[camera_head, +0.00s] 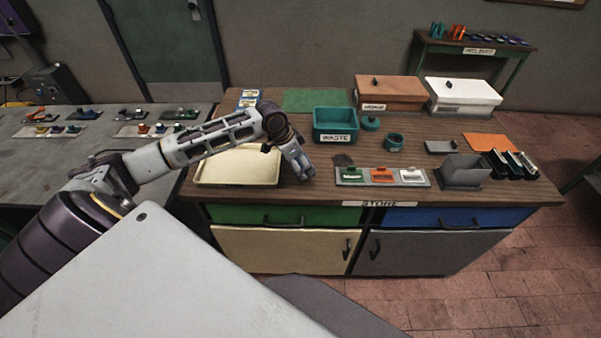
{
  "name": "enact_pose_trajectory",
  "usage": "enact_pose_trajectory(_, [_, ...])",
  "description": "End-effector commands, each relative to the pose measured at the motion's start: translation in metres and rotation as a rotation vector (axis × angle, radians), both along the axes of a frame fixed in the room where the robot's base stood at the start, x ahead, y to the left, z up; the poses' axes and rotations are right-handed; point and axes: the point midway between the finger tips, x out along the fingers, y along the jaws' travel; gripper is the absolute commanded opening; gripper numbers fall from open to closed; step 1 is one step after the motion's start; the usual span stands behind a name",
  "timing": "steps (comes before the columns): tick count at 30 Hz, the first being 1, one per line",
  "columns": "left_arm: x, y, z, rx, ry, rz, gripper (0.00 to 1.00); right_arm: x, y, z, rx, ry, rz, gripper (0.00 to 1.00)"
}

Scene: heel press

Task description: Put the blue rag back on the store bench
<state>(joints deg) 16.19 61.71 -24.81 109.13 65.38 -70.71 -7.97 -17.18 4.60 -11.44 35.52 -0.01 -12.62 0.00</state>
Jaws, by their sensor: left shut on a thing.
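My left gripper (303,169) reaches in from the left and points down over the front part of the store bench (322,190), beside the right end of a cream tray (205,170). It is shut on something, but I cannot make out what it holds. No blue rag can be told apart in this view. My right gripper is not in view.
A teal waste bin (335,124), a green mat (312,100), a brown box (390,93) and a white box (463,95) stand at the back. A labelled rack (381,185), a grey holder (461,173) and an orange sheet (490,142) are to the right. A grey table (40,165) is left.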

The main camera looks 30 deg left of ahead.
Motion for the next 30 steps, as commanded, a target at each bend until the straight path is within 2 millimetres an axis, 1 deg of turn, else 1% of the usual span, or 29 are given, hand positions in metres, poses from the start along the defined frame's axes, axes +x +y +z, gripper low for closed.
enact_pose_trajectory(5, [0.000, 0.000, -0.006, 0.000, 0.002, 0.001, 0.66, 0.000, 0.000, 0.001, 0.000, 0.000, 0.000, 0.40])
enact_pose_trajectory(12, [0.000, 0.000, -0.034, -0.001, 0.001, 0.001, 0.66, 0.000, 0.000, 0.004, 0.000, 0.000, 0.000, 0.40])
enact_pose_trajectory(16, [0.000, 0.000, -0.046, -0.001, 0.001, 0.001, 0.66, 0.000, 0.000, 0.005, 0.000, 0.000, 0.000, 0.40])
enact_pose_trajectory(19, [0.000, 0.000, -0.050, 0.000, 0.000, 0.001, 0.66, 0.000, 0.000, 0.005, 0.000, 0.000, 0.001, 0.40])
enact_pose_trajectory(30, [0.000, 0.000, -0.051, 0.000, 0.000, 0.000, 0.66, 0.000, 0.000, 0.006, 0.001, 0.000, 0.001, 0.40])
